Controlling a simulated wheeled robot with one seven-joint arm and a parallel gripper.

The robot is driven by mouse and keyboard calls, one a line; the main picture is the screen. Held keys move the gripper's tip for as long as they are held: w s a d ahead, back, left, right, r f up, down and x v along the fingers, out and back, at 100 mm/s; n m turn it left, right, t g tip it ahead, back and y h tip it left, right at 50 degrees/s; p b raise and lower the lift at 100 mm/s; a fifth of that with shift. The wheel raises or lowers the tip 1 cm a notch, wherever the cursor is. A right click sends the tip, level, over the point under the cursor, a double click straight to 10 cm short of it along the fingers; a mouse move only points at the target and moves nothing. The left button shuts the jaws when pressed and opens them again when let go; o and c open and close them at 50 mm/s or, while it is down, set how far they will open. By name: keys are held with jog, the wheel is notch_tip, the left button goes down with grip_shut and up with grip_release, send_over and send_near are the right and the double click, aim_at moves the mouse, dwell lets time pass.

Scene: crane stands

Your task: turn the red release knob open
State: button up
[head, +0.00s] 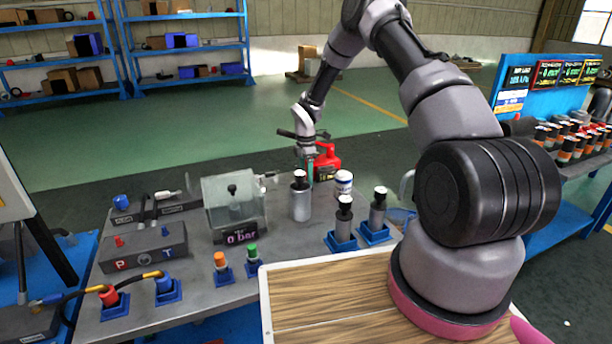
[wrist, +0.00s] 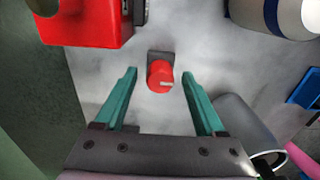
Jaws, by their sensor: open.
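The red release knob (wrist: 160,76) shows in the wrist view, small and round with a pale mark on its face, on a dark square base on the grey table. My gripper (wrist: 160,88) is open, with its two green fingers on either side of the knob and visible gaps between fingers and knob. In the head view my gripper (head: 311,182) points down at the far side of the table. The knob is hidden there behind other things.
A grey cylinder (head: 300,202) and a white-and-blue canister (head: 343,183) stand nearby. A clear-covered box (head: 235,200) with a gauge is to the left.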

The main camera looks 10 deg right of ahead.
grip_shut()
